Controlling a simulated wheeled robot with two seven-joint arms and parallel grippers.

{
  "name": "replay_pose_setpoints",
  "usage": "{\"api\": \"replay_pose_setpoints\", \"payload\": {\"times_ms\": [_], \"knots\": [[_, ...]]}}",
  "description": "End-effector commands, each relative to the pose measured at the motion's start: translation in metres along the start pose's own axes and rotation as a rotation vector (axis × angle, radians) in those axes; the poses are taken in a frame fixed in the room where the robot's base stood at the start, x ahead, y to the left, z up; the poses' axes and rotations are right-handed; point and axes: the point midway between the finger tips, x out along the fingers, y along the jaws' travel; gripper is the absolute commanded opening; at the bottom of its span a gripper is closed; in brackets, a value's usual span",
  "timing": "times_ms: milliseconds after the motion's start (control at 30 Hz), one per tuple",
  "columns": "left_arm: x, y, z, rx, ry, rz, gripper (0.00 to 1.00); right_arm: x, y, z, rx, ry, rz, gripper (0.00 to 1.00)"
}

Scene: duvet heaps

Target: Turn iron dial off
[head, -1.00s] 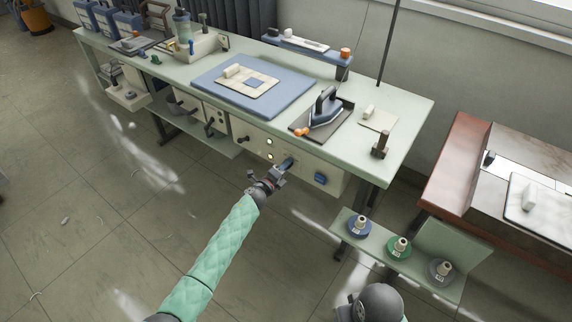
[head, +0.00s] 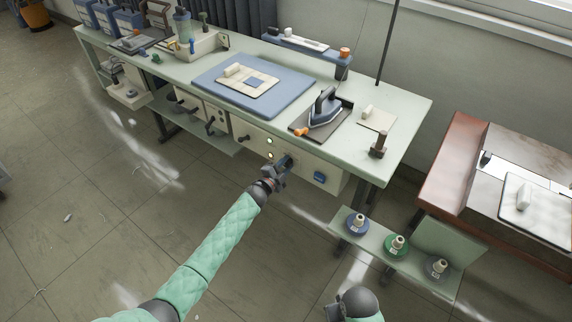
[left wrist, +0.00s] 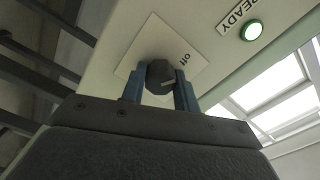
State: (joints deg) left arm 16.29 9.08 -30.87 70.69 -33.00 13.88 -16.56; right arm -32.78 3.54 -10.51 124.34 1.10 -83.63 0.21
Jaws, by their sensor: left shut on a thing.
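The dial (left wrist: 160,77) is a dark round knob on a pale square plate (left wrist: 193,62) marked "off", on the front panel of the workbench. A pale mark shows on the knob's face; its exact heading is hard to read. My left gripper (head: 283,166) is at the panel, shut on the dial; in the left wrist view its blue fingers (left wrist: 160,90) stand on both sides of the knob. The iron (head: 325,110) rests on a dark pad on the bench above.
A green READY light (left wrist: 252,30) glows beside the dial plate. A blue knob (head: 320,177) is to the right on the panel. A low shelf with several spools (head: 397,246) stands at the right. A blue mat (head: 215,85) lies on the bench.

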Motion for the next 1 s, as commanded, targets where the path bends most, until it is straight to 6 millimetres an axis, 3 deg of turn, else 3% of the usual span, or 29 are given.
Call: {"api": "replay_pose_setpoints", "payload": {"times_ms": [567,600,700,1000], "knots": [[-0.001,0.0009,0.0022,-0.033,-0.003,0.002,0.08,0.004,0.0008,0.0008,-0.001,-0.001,0.001,0.45],[-0.001,0.0009,0.0022,-0.033,-0.003,0.001,0.34,0.004,0.0007,0.0006,-0.001,0.0,0.001,0.45],[-0.0009,0.0008,0.0018,-0.033,-0.003,0.001,0.52,0.004,0.0006,0.0004,-0.001,0.0,0.001,0.45],[-0.0017,0.0007,0.0009,-0.033,-0.001,0.001,0.52,0.0041,0.0002,-0.0016,0.0,0.002,0.0,0.45]]}}
